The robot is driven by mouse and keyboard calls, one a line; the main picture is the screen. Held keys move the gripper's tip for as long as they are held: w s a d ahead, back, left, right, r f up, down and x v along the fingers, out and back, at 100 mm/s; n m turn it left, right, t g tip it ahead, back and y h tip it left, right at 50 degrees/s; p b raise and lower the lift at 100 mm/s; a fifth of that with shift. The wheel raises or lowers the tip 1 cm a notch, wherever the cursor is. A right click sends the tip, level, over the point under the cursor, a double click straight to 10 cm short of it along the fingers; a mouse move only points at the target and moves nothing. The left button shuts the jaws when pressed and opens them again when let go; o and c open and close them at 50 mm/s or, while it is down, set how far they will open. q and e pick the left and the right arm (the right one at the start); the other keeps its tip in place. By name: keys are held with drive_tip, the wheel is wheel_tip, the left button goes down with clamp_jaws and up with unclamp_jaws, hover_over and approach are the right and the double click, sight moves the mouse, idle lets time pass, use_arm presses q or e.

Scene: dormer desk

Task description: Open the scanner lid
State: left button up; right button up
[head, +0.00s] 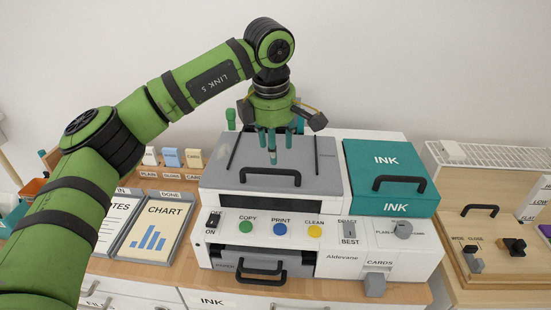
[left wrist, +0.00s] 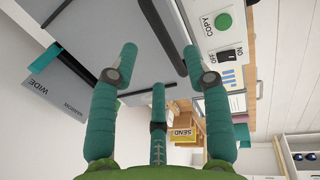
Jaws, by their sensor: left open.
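The scanner lid (head: 308,172) is the grey flat top on the left part of the white printer. It looks shut, with a black bar handle (head: 270,176) at its front edge and a dark slot below. My left gripper (head: 275,143) has teal fingers pointing down over the lid, behind the handle. The fingers are open, with nothing between them. The left wrist view shows the spread fingers (left wrist: 160,65) and the grey lid (left wrist: 108,22) beyond them. Whether the fingertips touch the lid I cannot tell. My right gripper is in neither view.
A teal INK cover (head: 370,165) with its own handle adjoins the lid on the right. Coloured buttons (head: 281,229) and switches line the front panel above a paper drawer (head: 247,262). Document trays (head: 157,225) stand left; a wooden board (head: 495,240) lies right.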

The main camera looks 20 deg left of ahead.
use_arm(q)
drive_tip(key=f, duration=0.2)
drive_tip(key=f+p, duration=0.1)
drive_tip(key=f, duration=0.1)
drive_tip(key=w+a+f, duration=0.1)
drive_tip(key=f, duration=0.1)
drive_tip(key=shift+f, duration=0.2)
clamp_jaws()
